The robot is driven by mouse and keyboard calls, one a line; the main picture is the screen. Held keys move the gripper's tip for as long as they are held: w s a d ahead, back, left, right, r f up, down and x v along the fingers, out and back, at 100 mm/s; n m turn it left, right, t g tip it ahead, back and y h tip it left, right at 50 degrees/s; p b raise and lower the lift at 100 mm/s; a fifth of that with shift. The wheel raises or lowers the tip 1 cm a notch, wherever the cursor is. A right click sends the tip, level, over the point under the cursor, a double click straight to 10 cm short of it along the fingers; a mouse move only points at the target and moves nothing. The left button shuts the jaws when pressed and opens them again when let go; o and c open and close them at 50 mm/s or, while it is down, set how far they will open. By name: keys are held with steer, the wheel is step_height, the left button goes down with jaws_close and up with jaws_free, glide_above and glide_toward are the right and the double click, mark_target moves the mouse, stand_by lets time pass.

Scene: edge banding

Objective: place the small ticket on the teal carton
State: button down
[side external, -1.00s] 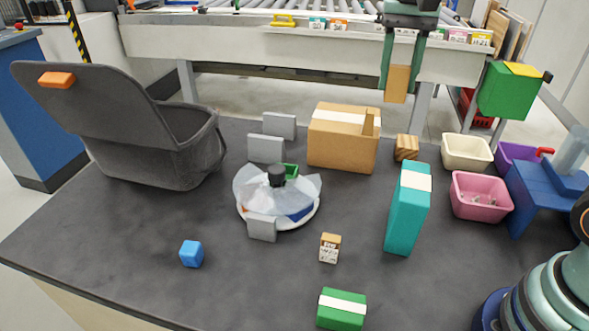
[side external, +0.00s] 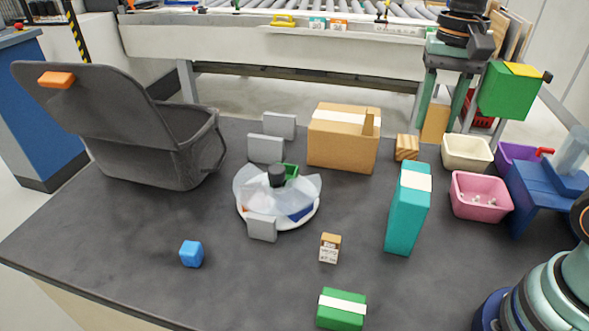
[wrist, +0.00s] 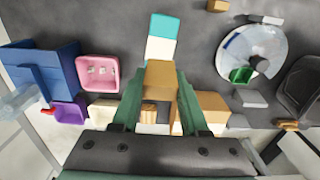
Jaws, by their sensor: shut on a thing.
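The teal carton (side external: 405,218) stands upright on the dark table with a white band near its top; it also shows in the wrist view (wrist: 164,24). My gripper (side external: 441,112) is shut on a plain tan block (side external: 435,123), held in the air behind and to the right of the carton, apart from it. In the wrist view the block (wrist: 160,76) sits between the green fingers. A small tan-and-white piece with printed marks (side external: 330,248), perhaps the ticket, stands on the table left of the carton. I cannot tell which one is the ticket.
A cardboard box (side external: 340,147) and a wooden block (side external: 406,148) stand behind the carton. A pink bin (side external: 481,208) and a cream bin (side external: 466,152) are to its right. A round white tray (side external: 265,222) is left, a green box (side external: 341,309) in front. The front left table is mostly clear.

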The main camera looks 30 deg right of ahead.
step_height(320, 180, down, 9)
steer(key=shift+f, duration=0.1)
stand_by(0.4)
steer(key=shift+f, duration=0.1)
steer(key=shift+c, duration=2.1)
jaws_free()
